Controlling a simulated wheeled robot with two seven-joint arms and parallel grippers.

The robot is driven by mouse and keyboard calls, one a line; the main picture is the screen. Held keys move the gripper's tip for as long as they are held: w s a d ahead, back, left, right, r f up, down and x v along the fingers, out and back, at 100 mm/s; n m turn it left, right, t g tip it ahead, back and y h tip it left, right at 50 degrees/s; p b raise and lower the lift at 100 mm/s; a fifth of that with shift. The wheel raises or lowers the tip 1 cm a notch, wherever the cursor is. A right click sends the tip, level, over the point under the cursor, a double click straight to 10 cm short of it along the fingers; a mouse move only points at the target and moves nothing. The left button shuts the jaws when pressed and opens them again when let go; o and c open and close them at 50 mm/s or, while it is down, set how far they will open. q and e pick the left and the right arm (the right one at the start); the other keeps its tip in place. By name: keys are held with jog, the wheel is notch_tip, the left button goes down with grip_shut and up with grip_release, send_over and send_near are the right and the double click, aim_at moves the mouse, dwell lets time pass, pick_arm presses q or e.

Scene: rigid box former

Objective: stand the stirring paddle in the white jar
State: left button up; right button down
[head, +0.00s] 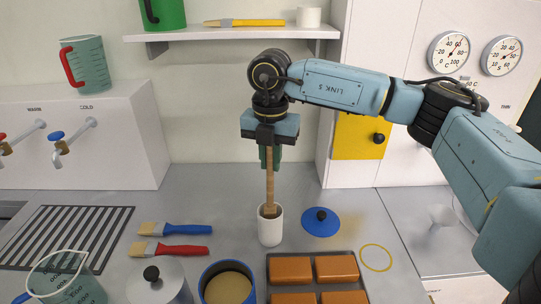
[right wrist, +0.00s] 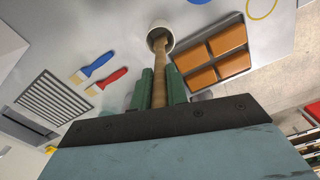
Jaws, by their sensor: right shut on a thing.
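The stirring paddle (head: 269,189) is a long wooden stick, held upright with its lower end inside the mouth of the white jar (head: 270,229). The jar stands upright on the grey worktop. My right gripper (head: 269,159) is shut on the upper part of the paddle, above the jar. In the right wrist view the paddle (right wrist: 160,75) runs from between the green fingers of the gripper (right wrist: 159,88) into the white jar (right wrist: 159,35). Whether the paddle touches the jar's bottom is hidden. My left gripper is not in view.
A tray of orange blocks (head: 291,268) lies at the front right of the jar, and a blue pot (head: 227,285) at the front left. A blue lid (head: 320,221) lies to the right. Two brushes (head: 168,250) lie left. A shelf (head: 230,34) hangs behind.

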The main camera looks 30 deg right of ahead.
jog(key=shift+f, duration=0.15)
jog(key=c, duration=1.3)
grip_release()
notch_tip(320, 180, up, 13)
jog(key=shift+r, duration=0.2)
